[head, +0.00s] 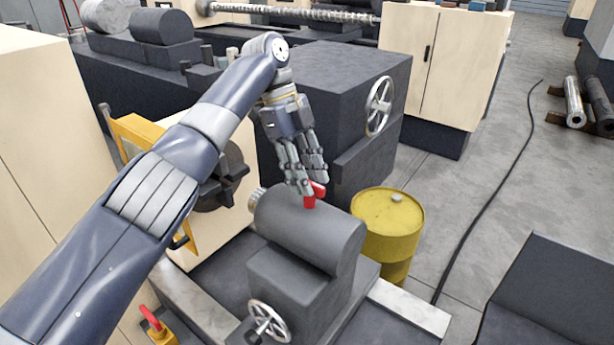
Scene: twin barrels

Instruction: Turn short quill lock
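The quill lock is a small red lever (310,201) on top of the dark grey cylindrical tailstock (318,233) in the middle of the head view. My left gripper (312,186) points down at the lever from above, with its fingertips right at the lever's upper end. The fingers are fairly close together and cover part of the lever. I cannot tell whether they press on it. The ribbed quill end (256,198) sticks out on the tailstock's left side. My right gripper is not in view.
A handwheel (268,322) sits on the tailstock's near side. Another red lever (150,317) on a yellow base is at the lower left. A yellow barrel (388,222) stands right of the tailstock. A large grey block with a handwheel (378,106) stands behind. A cable crosses the open floor.

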